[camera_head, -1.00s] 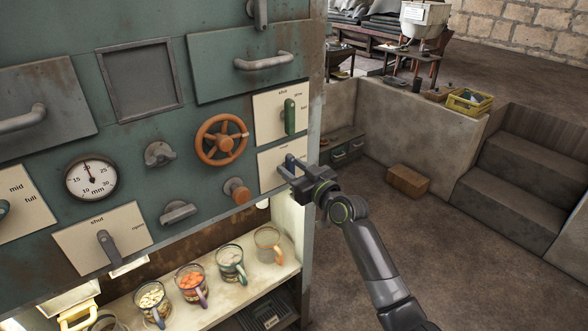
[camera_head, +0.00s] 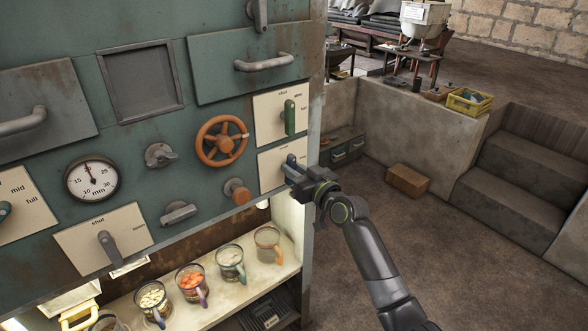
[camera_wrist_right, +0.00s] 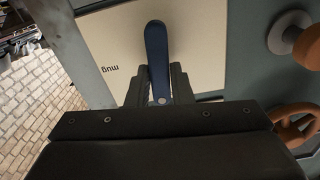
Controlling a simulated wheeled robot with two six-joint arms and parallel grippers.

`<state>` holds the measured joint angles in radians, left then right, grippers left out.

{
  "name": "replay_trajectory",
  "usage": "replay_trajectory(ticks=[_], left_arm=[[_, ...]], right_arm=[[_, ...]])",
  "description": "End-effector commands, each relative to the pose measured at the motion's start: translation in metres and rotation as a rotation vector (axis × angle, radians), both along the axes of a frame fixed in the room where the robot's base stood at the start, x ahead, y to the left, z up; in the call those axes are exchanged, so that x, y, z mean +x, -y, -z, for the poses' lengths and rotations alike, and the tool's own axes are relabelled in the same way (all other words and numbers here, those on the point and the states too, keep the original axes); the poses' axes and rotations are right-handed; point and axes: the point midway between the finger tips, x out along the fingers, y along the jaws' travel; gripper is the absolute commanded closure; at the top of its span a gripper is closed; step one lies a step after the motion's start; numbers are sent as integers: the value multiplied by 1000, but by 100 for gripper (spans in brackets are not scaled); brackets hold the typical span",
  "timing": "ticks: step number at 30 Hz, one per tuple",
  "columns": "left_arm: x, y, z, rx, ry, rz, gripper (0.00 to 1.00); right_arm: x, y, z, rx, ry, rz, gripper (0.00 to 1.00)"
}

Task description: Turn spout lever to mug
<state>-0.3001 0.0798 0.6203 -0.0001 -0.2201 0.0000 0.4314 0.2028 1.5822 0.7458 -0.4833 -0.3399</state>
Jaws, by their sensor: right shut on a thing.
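The spout lever (camera_head: 290,160) is a dark blue handle on a cream plate (camera_head: 270,176) at the lower right of the green machine front. My right gripper (camera_head: 294,170) is at this lever. In the right wrist view, the lever (camera_wrist_right: 156,50) passes between the fingers (camera_wrist_right: 158,90), which are shut on its lower part. The plate there bears the word "mug" to the left of the lever. A mug (camera_head: 267,240) stands on the lit shelf below, at the right end of a row. My left gripper is out of view.
An orange handwheel (camera_head: 221,140) and an orange knob (camera_head: 238,192) are left of the lever. A green lever (camera_head: 290,117) is just above it. Several filled mugs stand along the shelf (camera_head: 220,303). Floor to the right is open, with a brown box (camera_head: 407,181) by the low wall.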

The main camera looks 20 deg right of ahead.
Motion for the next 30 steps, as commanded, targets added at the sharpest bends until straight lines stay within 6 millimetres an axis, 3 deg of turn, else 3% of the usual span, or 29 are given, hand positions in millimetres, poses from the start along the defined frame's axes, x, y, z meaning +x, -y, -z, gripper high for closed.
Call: replay_trajectory(ticks=[30], left_arm=[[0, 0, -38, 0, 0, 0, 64]], right_arm=[[2, 7, 4, 886, -324, 2, 100]])
